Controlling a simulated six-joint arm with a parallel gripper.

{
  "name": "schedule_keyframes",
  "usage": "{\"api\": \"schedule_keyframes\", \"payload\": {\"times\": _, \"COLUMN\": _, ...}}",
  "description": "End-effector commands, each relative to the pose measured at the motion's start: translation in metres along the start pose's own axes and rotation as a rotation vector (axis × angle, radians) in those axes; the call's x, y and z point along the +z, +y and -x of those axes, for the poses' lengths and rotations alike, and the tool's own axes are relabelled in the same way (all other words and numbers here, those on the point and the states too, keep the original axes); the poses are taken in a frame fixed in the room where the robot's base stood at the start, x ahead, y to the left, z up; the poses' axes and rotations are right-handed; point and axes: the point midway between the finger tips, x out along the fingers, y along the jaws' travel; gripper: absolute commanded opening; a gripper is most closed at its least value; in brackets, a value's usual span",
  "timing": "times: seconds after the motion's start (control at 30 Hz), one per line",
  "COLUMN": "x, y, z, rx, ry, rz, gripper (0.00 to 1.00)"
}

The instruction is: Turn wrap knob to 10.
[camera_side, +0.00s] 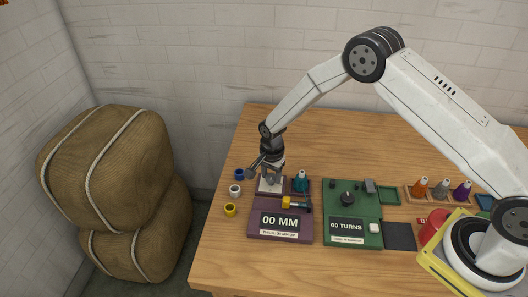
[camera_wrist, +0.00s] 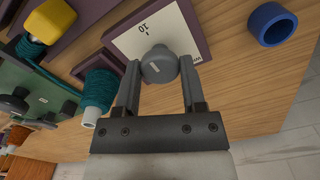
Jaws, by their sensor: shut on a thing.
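The wrap knob (camera_wrist: 158,66) is a round grey knob with a pale index mark, on a white plate (camera_wrist: 128,42) with a purple edge. The plate carries a printed "10" and part of a word at its right edge. My gripper (camera_wrist: 160,75) is shut on the knob, one finger on each side. In the side view my gripper (camera_side: 271,174) is over the white plate (camera_side: 265,188) at the back left of the purple device (camera_side: 280,236), and hides the knob. The purple device's display (camera_side: 280,222) reads "00 MM".
A teal skein cone (camera_side: 301,182) stands just right of the plate. Blue (camera_side: 239,174), white (camera_side: 235,190) and yellow (camera_side: 230,209) rings lie to its left. A green device (camera_side: 352,228) reading "00 TURNS" and a rack of cones (camera_side: 441,190) are to the right.

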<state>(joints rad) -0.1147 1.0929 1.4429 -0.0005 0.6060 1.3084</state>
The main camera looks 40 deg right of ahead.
Motion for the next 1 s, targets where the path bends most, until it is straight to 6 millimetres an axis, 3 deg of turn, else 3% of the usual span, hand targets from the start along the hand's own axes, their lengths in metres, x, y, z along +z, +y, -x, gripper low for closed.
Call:
{"api": "schedule_keyframes", "payload": {"times": 0.03, "x": 0.0, "y": -0.001, "z": 0.001, "rx": -0.002, "ry": 0.0, "rz": -0.002, "gripper": 0.0}}
{"api": "schedule_keyframes", "payload": {"times": 0.07, "x": 0.0, "y": -0.001, "z": 0.001, "rx": -0.002, "ry": 0.0, "rz": -0.002, "gripper": 0.55}}
{"api": "schedule_keyframes", "payload": {"times": 0.17, "x": 0.0, "y": -0.001, "z": 0.001, "rx": -0.002, "ry": 0.0, "rz": -0.002, "gripper": 0.87}}
{"api": "schedule_keyframes", "payload": {"times": 0.63, "x": 0.0, "y": -0.001, "z": 0.005, "rx": -0.002, "ry": 0.0, "rz": 0.0, "gripper": 0.87}}
{"api": "schedule_keyframes", "payload": {"times": 1.0, "x": 0.0, "y": -0.001, "z": 0.04, "rx": -0.004, "ry": 0.001, "rz": 0.0, "gripper": 0.87}}
